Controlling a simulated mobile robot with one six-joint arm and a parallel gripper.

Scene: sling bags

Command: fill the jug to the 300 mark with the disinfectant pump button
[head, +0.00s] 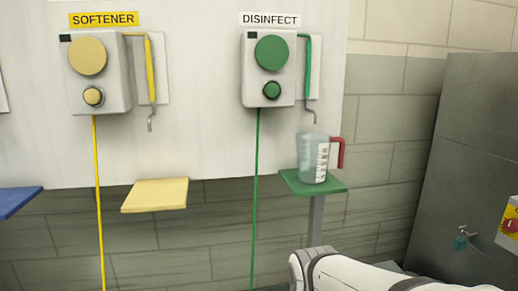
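The clear jug (311,160) with a red handle and white scale marks stands upright on a small green shelf (334,190). It sits below the hooked spout (310,112) of the disinfectant dispenser. I cannot make out any liquid level in it. The DISINFECT unit (258,78) is a grey box on the wall with a large green disc (272,52) and a smaller green button (271,90) under it. A green hose runs down from the box. My white arm shows at the bottom right, but my gripper is not in view.
The yellow SOFTENER unit (98,80) hangs to the left, with an empty yellow shelf (155,195) below it. A blue shelf (18,200) is at the left edge. A grey partition (475,140) stands on the right, near a yellow box with a red button (510,225).

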